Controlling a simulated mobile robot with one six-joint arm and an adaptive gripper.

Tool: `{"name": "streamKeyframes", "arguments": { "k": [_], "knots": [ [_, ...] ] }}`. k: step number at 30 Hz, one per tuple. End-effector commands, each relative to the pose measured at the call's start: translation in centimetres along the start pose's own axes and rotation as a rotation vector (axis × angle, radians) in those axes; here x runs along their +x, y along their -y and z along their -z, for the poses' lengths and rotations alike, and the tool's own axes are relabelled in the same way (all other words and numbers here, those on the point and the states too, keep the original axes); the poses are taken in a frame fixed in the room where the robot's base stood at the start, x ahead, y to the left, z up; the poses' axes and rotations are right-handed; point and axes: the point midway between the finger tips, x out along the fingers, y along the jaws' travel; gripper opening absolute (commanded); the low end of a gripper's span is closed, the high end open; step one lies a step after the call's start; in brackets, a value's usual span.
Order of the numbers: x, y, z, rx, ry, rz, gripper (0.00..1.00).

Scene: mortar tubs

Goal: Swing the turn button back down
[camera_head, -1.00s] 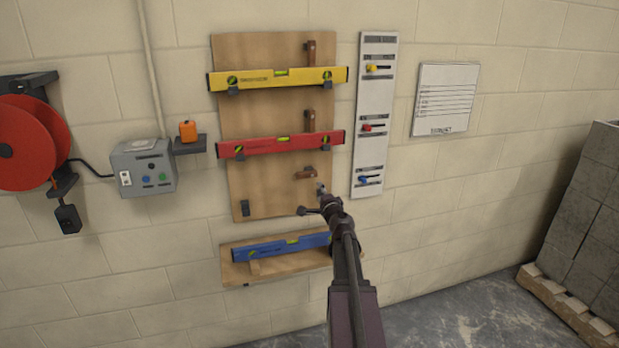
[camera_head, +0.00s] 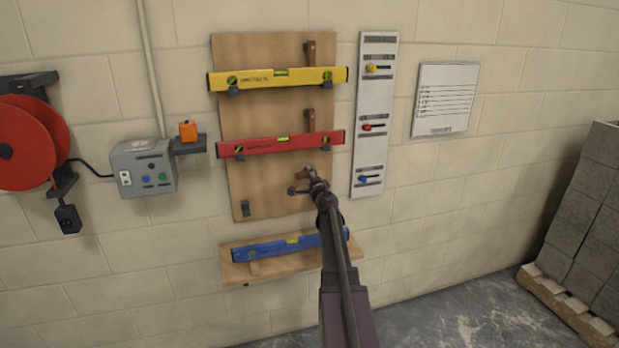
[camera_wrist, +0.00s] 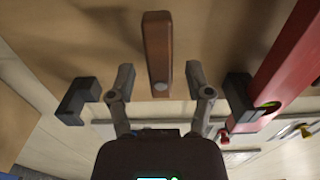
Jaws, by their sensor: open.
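The brown turn button (camera_head: 300,174) is low on the wooden board (camera_head: 270,195), below the red level (camera_head: 280,144). It lies roughly level, pointing left, and my gripper partly hides it. In the wrist view the turn button (camera_wrist: 158,45) runs away from me, with a round pale screw at its near end. My gripper (camera_head: 306,182) is in front of the button. In the wrist view my gripper (camera_wrist: 160,78) is open, one finger on each side of the button, with visible gaps. I cannot tell the depth of the fingertips.
A dark bracket (camera_wrist: 78,100) is left of my fingers and another (camera_wrist: 238,103) is right, by the red level. Two other turn buttons (camera_head: 311,53) (camera_head: 310,120) stand upright. The blue level (camera_head: 275,249) lies on the lower shelf. A white slider panel (camera_head: 374,110) hangs right.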

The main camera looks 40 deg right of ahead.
Motion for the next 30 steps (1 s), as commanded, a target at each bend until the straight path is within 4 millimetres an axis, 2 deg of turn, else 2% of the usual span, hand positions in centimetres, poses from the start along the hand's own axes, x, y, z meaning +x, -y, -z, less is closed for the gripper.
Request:
{"name": "streamKeyframes", "arguments": {
  "k": [12,13,14,19,20,30],
  "knots": [
    [0.55,0.00,0.00,0.000,0.000,0.000,0.66],
    [0.55,0.00,0.00,0.000,0.000,0.000,0.63],
    [0.55,0.00,0.00,0.000,0.000,0.000,0.54],
    [0.55,0.00,0.01,0.000,0.000,0.000,0.03],
    [0.55,0.00,0.01,0.000,0.000,0.000,0.00],
    [0.58,-0.02,0.02,-0.013,-0.001,0.000,0.00]
  ]
}}
